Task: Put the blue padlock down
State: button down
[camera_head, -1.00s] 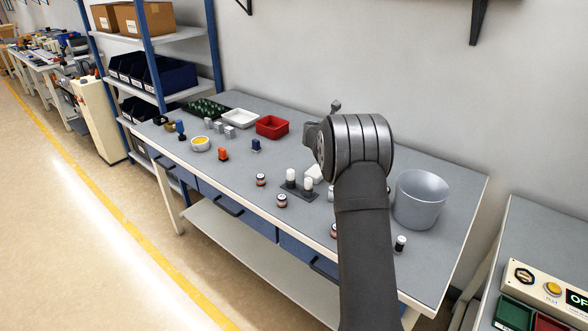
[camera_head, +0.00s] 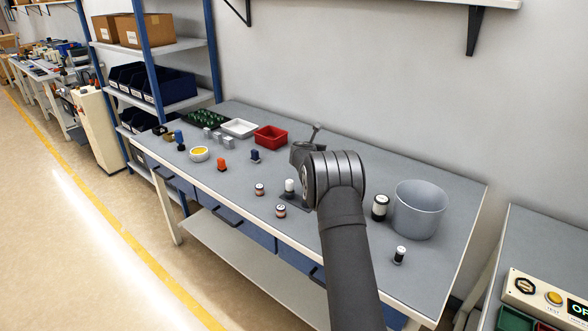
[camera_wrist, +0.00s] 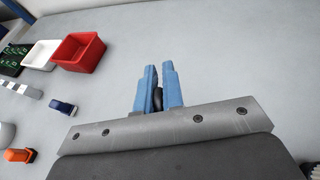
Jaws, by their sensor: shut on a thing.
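My gripper (camera_wrist: 158,80) points toward the back of the grey table, with its two blue fingers close together in the wrist view. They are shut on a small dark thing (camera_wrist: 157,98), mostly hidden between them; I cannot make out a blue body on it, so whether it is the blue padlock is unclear. In the head view my arm hides the fingertips. A separate dark blue piece (camera_head: 255,155) stands on the table left of my gripper; it also shows in the wrist view (camera_wrist: 62,107).
A red bin (camera_head: 270,137) and a white tray (camera_head: 239,128) stand at the back. An orange piece (camera_head: 222,164) and a yellow-filled cup (camera_head: 199,154) are at left. A grey bucket (camera_head: 418,210) and a dark, white-banded canister (camera_head: 380,207) stand right. Bare tabletop lies around the fingers.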

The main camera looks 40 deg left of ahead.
jog(key=a+f, duration=0.1)
jog(key=a, duration=0.1)
jog(key=s+a+f, duration=0.1)
jog(key=a+f, duration=0.1)
jog(key=a, duration=0.1)
jog(key=s+a+f, duration=0.1)
jog(key=a, duration=0.2)
jog(key=shift+f, duration=2.4)
jog(key=shift+f, duration=0.2)
jog(key=c, duration=1.5)
grip_release()
jog(key=shift+c, duration=0.2)
